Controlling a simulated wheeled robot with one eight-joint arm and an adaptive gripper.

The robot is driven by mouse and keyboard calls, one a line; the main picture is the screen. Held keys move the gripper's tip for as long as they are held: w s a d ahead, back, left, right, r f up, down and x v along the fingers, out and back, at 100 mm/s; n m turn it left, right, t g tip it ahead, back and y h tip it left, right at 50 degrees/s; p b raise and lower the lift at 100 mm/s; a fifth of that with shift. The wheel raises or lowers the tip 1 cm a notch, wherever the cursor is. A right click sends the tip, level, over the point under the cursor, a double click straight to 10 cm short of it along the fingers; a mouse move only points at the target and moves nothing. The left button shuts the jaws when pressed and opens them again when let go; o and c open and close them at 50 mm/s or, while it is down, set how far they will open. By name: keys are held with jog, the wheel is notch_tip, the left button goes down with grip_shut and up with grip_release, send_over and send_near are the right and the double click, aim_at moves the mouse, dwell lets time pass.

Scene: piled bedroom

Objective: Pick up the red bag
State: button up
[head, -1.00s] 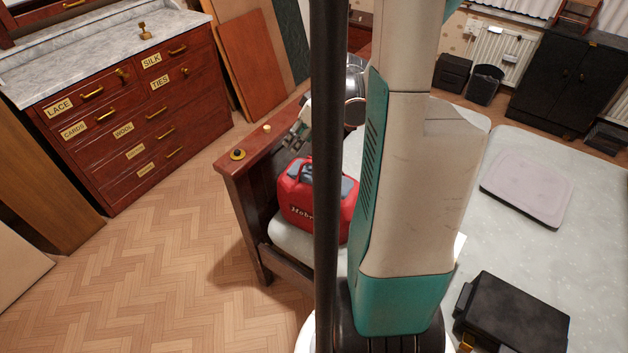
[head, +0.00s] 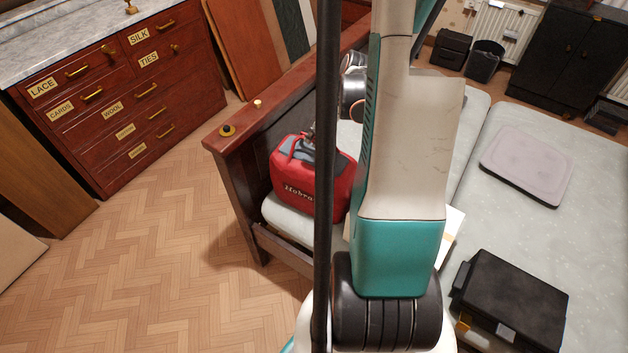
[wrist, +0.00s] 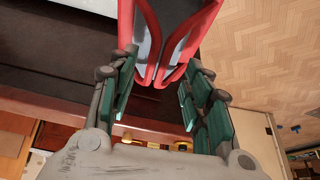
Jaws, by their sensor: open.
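The red bag (head: 305,185) has white lettering and grey-blue parts on top. It stands upright on the pale mattress (head: 290,217), against the dark wooden end of the bed, in the head view. The pole hides part of it. In the wrist view the bag's red edges and grey top (wrist: 178,40) are close ahead, between the fingertips. My gripper (wrist: 160,75) is open, with green-padded fingers on the left and right. In the head view it is at the bag's top, mostly hidden by the pole. Contact cannot be told.
The wooden bed end (head: 235,145) carries small round items on its top. A black case (head: 515,305) and a pale flat pad (head: 525,165) lie on the mattress at right. A drawer chest (head: 120,105) stands at left. The parquet floor between is clear.

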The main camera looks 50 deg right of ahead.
aim_at(315, 138)
jog(key=b+x, duration=0.2)
jog(key=x, duration=0.3)
jog(key=shift+w+d, duration=0.1)
jog(key=shift+w, duration=0.05)
jog(key=shift+r, duration=0.1)
grip_shut()
